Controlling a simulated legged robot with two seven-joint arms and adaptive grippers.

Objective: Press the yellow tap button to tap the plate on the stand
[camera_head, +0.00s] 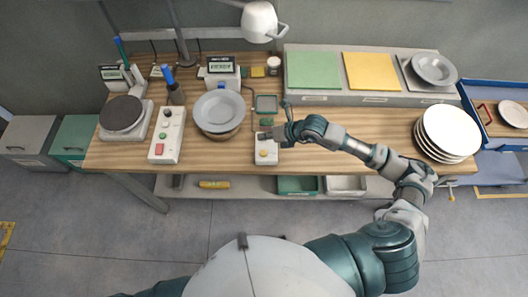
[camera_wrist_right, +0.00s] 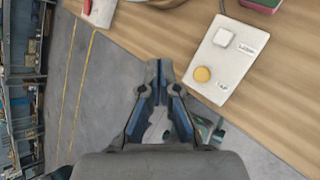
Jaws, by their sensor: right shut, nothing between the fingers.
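The yellow tap button (camera_head: 263,153) sits on a small white panel (camera_head: 266,161) at the table's front edge. In the right wrist view the yellow button (camera_wrist_right: 202,74) and a white button (camera_wrist_right: 223,37) show on the labelled panel (camera_wrist_right: 216,58). A grey plate (camera_head: 219,109) rests on a round wooden stand (camera_head: 222,135). My left gripper is out of view.
A white control box (camera_head: 167,135) with green and red buttons and a hot plate (camera_head: 121,115) stand to the left. A stack of white plates (camera_head: 449,132) is at the right. Green and yellow mats (camera_head: 371,71) lie on the raised shelf behind. Bare wood lies right of centre.

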